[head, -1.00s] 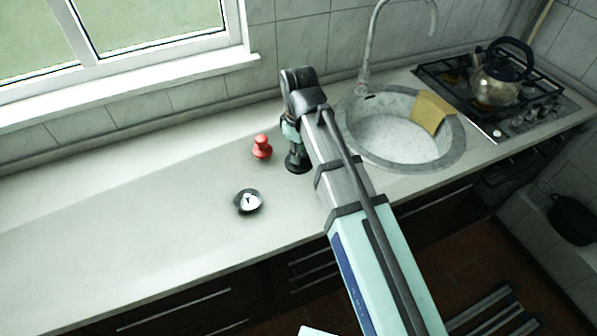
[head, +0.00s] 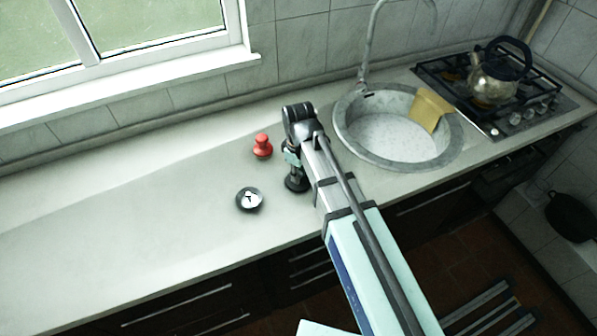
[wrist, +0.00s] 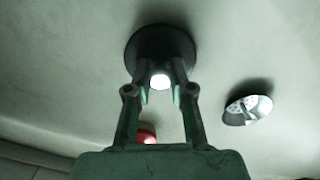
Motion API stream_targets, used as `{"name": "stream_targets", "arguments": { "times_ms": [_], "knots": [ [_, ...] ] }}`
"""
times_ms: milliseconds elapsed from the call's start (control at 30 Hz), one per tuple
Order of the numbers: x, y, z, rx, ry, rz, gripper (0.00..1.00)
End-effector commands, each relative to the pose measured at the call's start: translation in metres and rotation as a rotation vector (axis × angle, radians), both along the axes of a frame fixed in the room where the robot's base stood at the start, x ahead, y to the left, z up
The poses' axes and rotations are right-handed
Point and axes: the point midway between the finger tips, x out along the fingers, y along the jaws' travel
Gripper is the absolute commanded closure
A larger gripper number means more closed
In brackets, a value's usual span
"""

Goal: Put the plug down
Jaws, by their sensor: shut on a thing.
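The plug, a wide dark disc with a pale knob, is in my gripper (head: 294,170). The disc (head: 297,185) shows at the lower end of the gripper in the head view, low over the counter (head: 130,240). In the wrist view the gripper's fingers (wrist: 160,85) are shut on the knob, with the dark disc (wrist: 160,45) beyond them. The disc looks about level with the counter. I cannot tell whether its underside touches the counter.
A small dark-rimmed metal strainer (head: 249,200) lies to the left of the plug. A red knobbed object (head: 262,146) stands behind it. The round sink (head: 390,140) with a yellow cloth (head: 430,109) is to the right. The counter's left part is clear.

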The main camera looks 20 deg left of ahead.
Motion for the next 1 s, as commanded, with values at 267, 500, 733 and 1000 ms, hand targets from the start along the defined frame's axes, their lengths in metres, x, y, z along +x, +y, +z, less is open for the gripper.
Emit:
{"name": "stream_targets", "arguments": {
  "times_ms": [267, 500, 733, 1000],
  "knots": [
    [0.000, 0.000, -0.004, 0.000, 0.000, 0.000, 1.00],
    [0.000, 0.000, -0.003, 0.000, 0.000, 0.000, 0.53],
    [0.000, 0.000, 0.001, 0.000, 0.000, 0.000, 0.53],
    [0.001, 0.001, 0.024, 0.002, -0.001, 0.000, 0.53]
  ]
}}
